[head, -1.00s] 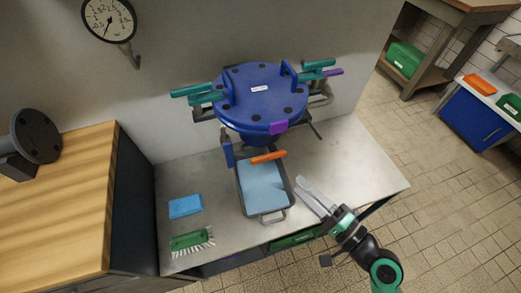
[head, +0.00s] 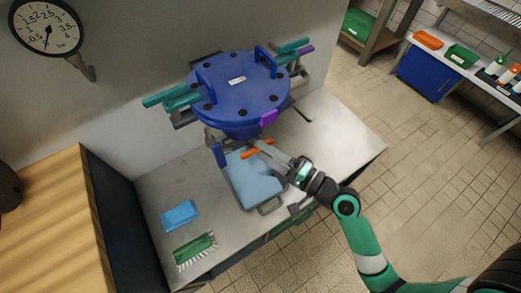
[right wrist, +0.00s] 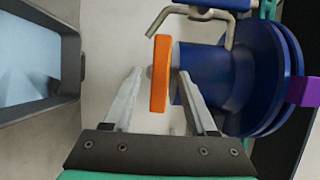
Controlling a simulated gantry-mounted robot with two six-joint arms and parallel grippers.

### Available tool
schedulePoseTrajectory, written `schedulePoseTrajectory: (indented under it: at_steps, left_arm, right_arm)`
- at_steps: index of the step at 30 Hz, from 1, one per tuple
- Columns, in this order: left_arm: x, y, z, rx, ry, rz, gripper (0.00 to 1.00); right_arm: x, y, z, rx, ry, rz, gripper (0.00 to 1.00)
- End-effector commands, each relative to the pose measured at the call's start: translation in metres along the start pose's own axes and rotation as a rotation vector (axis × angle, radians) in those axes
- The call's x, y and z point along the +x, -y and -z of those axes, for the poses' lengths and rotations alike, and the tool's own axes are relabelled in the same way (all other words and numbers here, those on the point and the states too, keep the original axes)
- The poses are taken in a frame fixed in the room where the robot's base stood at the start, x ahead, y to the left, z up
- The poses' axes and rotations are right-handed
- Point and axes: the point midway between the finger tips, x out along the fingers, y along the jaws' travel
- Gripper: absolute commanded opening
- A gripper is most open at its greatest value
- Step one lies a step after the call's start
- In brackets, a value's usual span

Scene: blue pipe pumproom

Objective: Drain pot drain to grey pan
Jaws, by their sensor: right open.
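The blue pot (head: 238,95) with a bolted lid stands at the back of the metal bench. Its orange drain handle (head: 257,149) sticks out low at the front and also shows in the right wrist view (right wrist: 160,75). The grey pan (head: 236,192) lies on the bench below the handle, with a light blue surface inside it. My right gripper (head: 266,147) is open close to the orange handle. In the right wrist view its fingertips (right wrist: 162,80) are apart, with the handle appearing between them; contact is unclear. My left gripper is out of view.
A blue sponge (head: 180,215) and a green brush (head: 194,249) lie on the bench left of the pan. Teal-handled clamps (head: 166,96) flank the pot. A bent metal pipe (right wrist: 212,15) sits near the handle. The bench right of the pot is mostly bare.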

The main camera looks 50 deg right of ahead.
Motion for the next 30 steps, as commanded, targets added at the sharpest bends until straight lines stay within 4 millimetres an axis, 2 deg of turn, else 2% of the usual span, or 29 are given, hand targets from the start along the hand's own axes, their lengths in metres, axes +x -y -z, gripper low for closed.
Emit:
schedulePoseTrajectory:
  at_steps: [1, 9, 11, 23, 30]
  left_arm:
    - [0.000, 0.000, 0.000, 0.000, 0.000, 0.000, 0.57]
    - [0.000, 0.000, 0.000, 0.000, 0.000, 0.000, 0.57]
    - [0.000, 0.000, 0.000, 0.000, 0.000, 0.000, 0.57]
    - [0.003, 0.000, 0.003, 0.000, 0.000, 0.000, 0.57]
    - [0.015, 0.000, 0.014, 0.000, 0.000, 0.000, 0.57]
  right_arm:
    - [0.000, 0.000, 0.000, 0.000, 0.000, 0.000, 0.57]
    - [0.000, 0.000, 0.000, 0.000, 0.001, 0.000, 0.09]
    - [0.000, 0.000, 0.000, 0.000, 0.001, 0.000, 0.00]
    - [0.000, 0.002, -0.001, -0.017, 0.002, -0.008, 0.00]
    - [0.000, 0.005, -0.001, -0.108, 0.004, -0.048, 0.00]
